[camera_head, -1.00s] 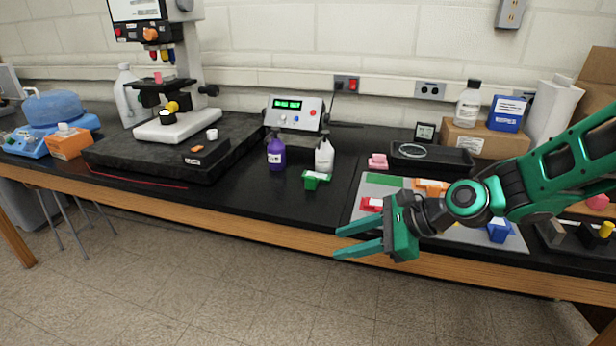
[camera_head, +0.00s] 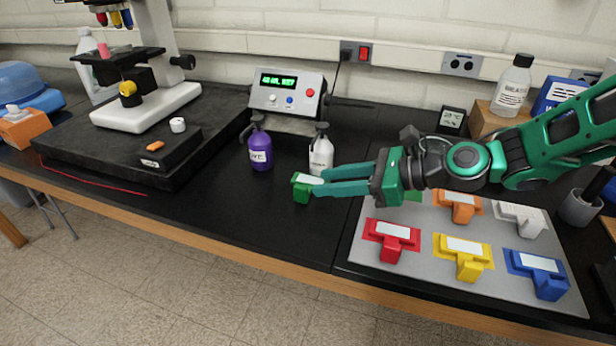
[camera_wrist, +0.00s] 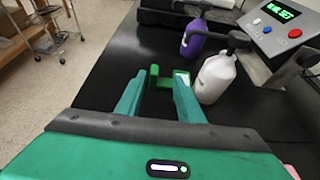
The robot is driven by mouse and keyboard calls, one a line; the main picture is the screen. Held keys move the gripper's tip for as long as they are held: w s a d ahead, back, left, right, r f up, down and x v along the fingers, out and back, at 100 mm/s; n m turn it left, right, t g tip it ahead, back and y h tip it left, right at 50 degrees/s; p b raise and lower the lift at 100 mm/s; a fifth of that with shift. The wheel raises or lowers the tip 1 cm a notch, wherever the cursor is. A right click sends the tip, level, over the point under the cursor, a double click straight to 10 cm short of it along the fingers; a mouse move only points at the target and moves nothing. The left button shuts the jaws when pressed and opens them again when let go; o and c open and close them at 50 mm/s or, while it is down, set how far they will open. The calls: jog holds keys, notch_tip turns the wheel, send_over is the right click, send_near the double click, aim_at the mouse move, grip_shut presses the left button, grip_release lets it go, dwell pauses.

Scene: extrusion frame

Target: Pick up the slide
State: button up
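The slide appears to be the small green block with a white label (camera_head: 303,187), standing on the black bench left of the grey board. My gripper (camera_head: 321,181) reaches left to it at bench height, its two green fingers apart and their tips at the block. In the wrist view the green block (camera_wrist: 154,76) shows between and just beyond the tips of my open gripper (camera_wrist: 160,84). I cannot tell whether either finger touches it. The right fingertip partly covers the block.
A white bottle (camera_head: 321,154) stands close behind the fingers, with a purple bottle (camera_head: 260,150) to its left. The grey board (camera_head: 350,250) holds red, yellow, blue, orange and white labelled blocks. Bench left of the green block is clear.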

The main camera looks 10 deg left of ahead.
aim_at(294, 188)
jog(key=x, duration=0.5)
jog(key=shift+a, duration=0.25)
jog(key=x, duration=0.2)
jog(key=s+x, duration=0.1)
jog(key=x, duration=0.1)
jog(key=shift+a+f, duration=0.1)
jog(key=shift+a, duration=0.15)
jog(key=shift+w+a+f, duration=0.15)
jog(key=shift+a+f, duration=0.05)
jog(key=shift+a, duration=0.3)
grip_shut()
